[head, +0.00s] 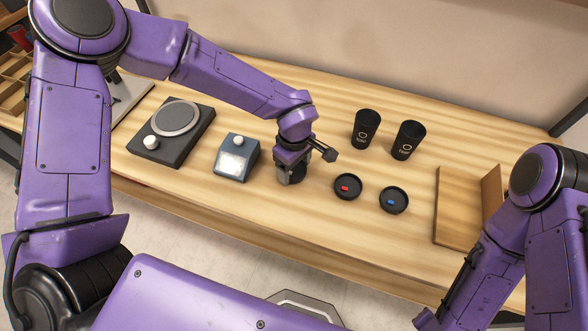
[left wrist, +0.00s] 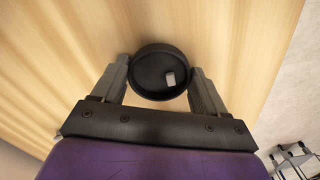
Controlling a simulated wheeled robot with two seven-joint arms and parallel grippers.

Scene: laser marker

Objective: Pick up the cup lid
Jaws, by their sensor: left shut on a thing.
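A black round cup lid with a small pale tab (left wrist: 168,78) lies between the two fingers of my left gripper (left wrist: 160,72) in the left wrist view. The fingers touch its rim on both sides. In the head view my left gripper (head: 291,178) points down at the table and hides most of this lid. I cannot tell if the lid is off the table. Two other black lids lie to the right, one with a red tab (head: 347,187) and one with a blue tab (head: 393,200).
Two black cups (head: 366,129) (head: 408,140) stand behind the lids. A small blue-grey device (head: 236,158) and a dark machine with a round plate (head: 172,130) stand to the left. A wooden holder (head: 457,208) is at the right. Bare table (head: 305,215) lies in front.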

